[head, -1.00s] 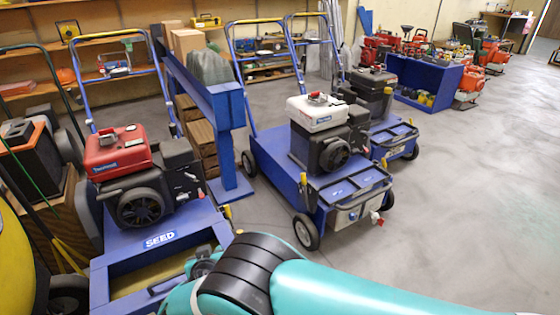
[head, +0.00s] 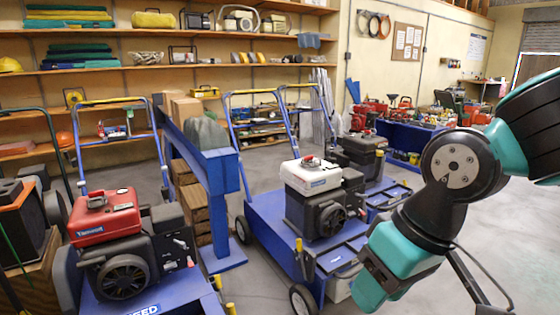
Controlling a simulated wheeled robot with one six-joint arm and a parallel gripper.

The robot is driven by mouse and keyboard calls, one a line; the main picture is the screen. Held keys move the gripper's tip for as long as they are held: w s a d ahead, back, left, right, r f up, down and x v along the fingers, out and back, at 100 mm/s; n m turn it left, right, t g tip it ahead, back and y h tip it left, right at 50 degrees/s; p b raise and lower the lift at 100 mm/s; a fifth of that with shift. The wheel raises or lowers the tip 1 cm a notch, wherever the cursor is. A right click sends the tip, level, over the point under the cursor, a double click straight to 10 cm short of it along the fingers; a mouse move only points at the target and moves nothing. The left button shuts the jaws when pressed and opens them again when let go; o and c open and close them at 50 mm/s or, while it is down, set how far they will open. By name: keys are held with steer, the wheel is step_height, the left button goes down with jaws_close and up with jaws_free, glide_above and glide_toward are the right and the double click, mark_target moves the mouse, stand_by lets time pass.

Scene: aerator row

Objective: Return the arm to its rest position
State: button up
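My teal and black arm (head: 415,215) rises at the right of the head view. It bends at a black joint with a grey round plate, and one teal link runs down in front of the white-engined blue machine's right end. A thin dark bracket or cable shows at the lower right. My gripper's fingers cannot be made out in this view. No held object is visible.
A blue machine with a white-topped engine (head: 315,190) stands behind my arm. A blue seeder with a red engine (head: 105,215) is at the left. A blue post frame (head: 222,175) stands between them. Shelves (head: 180,70) line the back wall. Open floor (head: 525,235) lies at the right.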

steer(key=s+d+r+n+p, duration=0.1)
steer(key=s+d+r, duration=0.15)
steer(key=s, duration=0.55)
step_height(320, 180, up, 21)
steer(key=p, duration=2.2)
steer(key=shift+w+r+g, duration=0.2)
steer(key=shift+w+g, duration=0.1)
steer(key=shift+g, duration=0.1)
steer(key=shift+d, duration=0.1)
